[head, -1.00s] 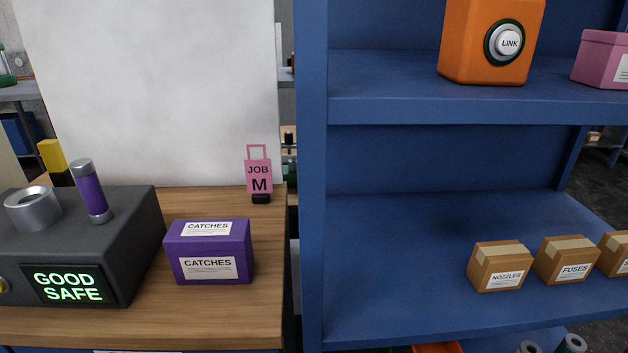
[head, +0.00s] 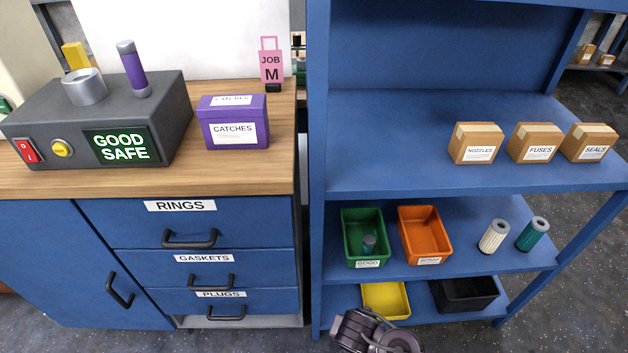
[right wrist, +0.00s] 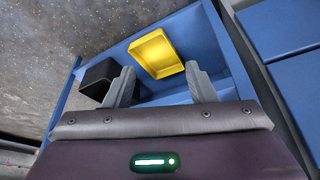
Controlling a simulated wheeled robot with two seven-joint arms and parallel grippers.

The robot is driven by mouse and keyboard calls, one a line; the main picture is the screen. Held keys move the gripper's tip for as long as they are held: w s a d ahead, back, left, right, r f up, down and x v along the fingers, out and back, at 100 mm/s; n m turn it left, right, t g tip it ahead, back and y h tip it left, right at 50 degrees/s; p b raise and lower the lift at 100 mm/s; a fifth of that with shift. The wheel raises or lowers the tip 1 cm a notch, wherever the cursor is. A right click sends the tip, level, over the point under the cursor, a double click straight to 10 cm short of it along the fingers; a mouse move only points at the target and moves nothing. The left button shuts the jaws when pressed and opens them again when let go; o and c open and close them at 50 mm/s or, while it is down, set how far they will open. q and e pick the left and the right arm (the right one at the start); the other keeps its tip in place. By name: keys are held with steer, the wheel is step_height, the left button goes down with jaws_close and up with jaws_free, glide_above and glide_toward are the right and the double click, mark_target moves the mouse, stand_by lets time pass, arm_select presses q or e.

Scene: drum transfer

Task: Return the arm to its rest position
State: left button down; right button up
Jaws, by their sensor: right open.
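My right gripper (right wrist: 160,70) is open in the right wrist view, with nothing between its two grey fingers. Beyond the fingers are a yellow bin (right wrist: 157,53) and a black bin (right wrist: 97,80); the fingers look apart from both. In the head view, a dark part of my arm (head: 375,333) shows at the bottom edge, in front of the lower shelf; its fingers are not visible there. My left gripper is in neither view.
The blue shelf rack (head: 400,178) stands right of the drawer cabinet (head: 200,230). Its middle shelf holds a green bin (head: 352,226) with a small cylinder inside, an orange bin (head: 424,240), a cream filter (head: 493,236) and a green filter (head: 532,234).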

steer(key=s+d+f+n+g+y+p, duration=0.1)
steer(key=s+d+f+n+p, duration=0.2)
steer(key=f, duration=0.5)
steer(key=s+d+f+n+g+p, duration=0.1)
steer(key=s+d+f+p, duration=0.2)
steer(key=d+f, duration=0.3)
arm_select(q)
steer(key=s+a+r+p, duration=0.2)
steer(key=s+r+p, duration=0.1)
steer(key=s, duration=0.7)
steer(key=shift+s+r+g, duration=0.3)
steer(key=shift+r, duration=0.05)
arm_select(e)
steer(key=s+d+f+n, duration=0.1)
steer(key=s+f, duration=0.3)
steer(key=s, duration=0.7)
steer(key=s+d+f+n, duration=0.2)
steer(key=s+f, duration=0.2)
steer(key=s, duration=0.7)
steer(key=shift+d+f+g+y, duration=0.3)
steer(key=shift+d+f, duration=0.05)
